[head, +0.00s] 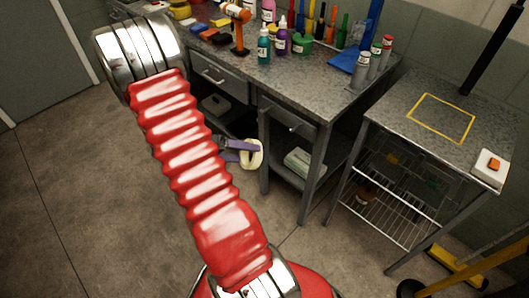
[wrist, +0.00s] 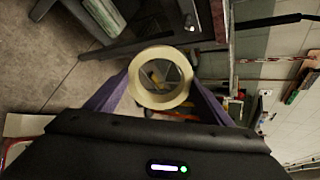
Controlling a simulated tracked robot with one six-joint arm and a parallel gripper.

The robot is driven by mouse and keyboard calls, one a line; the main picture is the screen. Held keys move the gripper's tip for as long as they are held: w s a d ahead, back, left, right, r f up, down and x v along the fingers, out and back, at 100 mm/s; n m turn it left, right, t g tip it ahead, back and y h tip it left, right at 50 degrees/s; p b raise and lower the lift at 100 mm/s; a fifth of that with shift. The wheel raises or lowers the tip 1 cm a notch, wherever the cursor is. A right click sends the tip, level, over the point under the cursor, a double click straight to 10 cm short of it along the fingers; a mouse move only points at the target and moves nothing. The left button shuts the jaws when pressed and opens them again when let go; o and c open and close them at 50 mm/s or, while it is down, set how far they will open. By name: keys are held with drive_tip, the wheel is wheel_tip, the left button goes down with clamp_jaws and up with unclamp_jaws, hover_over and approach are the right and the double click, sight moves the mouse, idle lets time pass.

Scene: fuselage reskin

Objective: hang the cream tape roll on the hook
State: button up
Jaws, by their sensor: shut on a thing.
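The cream tape roll (wrist: 160,102) is a pale ring between the two purple fingers of my gripper (wrist: 160,80) in the wrist view. The fingers press on it from both sides, and its open hole faces the camera. In the head view, the roll (head: 256,158) shows at the tips of my gripper (head: 243,151), in the air in front of the workbench, below its top. My red arm hides part of the view to the left. I cannot make out the hook in either view.
The grey workbench (head: 300,87) carries bottles, tools and spray cans. A lower table (head: 390,115) with a yellow taped square and a wire shelf (head: 385,207) stands to the right. A white box with an orange top (head: 490,168) sits on it.

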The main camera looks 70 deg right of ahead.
drive_tip(key=s+d+f+n+t+h, duration=0.1)
drive_tip(key=s+d+n+t+h, duration=0.2)
drive_tip(key=s+d+n+h, duration=0.1)
drive_tip(key=s+n+h, duration=0.1)
drive_tip(key=s+h, duration=0.1)
drive_tip(key=shift+d+f+h, duration=0.25)
drive_tip(key=shift+f+h, duration=0.05)
drive_tip(key=shift+f, duration=0.05)
drive_tip(key=shift+s+d, duration=0.1)
drive_tip(key=shift+d, duration=0.1)
drive_tip(key=x, duration=1.2)
drive_tip(key=shift+f, duration=0.25)
idle(2.1)
drive_tip(key=shift+s+d, duration=0.1)
idle(0.5)
drive_tip(key=o, duration=1.3)
drive_tip(key=shift+c, duration=0.2)
